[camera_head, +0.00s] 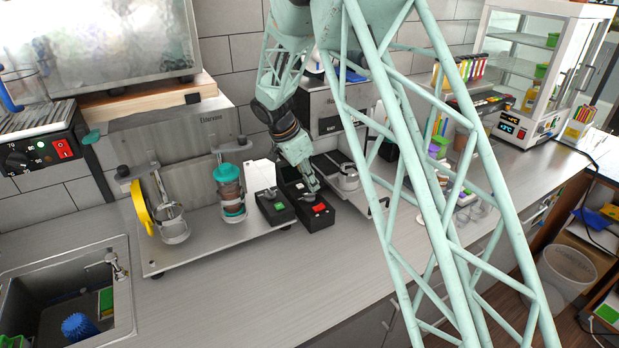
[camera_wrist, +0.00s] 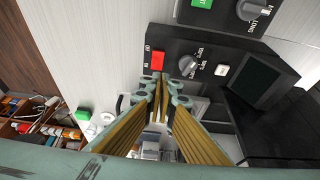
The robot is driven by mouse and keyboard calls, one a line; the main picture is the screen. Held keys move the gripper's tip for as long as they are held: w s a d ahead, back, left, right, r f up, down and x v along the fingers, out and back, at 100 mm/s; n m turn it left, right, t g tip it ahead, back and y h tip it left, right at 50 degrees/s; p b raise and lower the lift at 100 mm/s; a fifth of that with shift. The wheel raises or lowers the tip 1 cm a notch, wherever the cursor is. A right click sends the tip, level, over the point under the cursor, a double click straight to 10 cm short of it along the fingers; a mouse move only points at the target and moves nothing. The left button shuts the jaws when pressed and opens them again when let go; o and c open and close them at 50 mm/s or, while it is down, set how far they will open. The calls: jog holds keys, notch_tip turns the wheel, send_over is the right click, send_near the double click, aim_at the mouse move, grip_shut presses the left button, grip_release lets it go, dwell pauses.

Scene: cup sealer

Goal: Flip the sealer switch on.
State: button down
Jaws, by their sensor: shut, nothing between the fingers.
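A black control box (camera_head: 318,219) with a red switch (camera_head: 320,208) stands at the counter's front. In the wrist view its face carries the red switch (camera_wrist: 157,60), a knob (camera_wrist: 187,65), a white button (camera_wrist: 221,69) and a dark screen (camera_wrist: 253,80). My gripper (camera_head: 312,192) points down at this box, just behind the red switch. In the wrist view the fingertips of my gripper (camera_wrist: 164,92) lie close below the red switch and knob. It is shut and empty. I cannot tell whether it touches the box, or which way the switch is set.
Left of it stands another black box with a green switch (camera_head: 279,206), which also shows in the wrist view (camera_wrist: 203,3). The counter front (camera_head: 230,285) is clear.

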aim_at(321, 204)
jog(key=shift+p+x, duration=0.75)
jog(key=shift+x, duration=3.05)
jog(key=shift+a+f, duration=0.15)
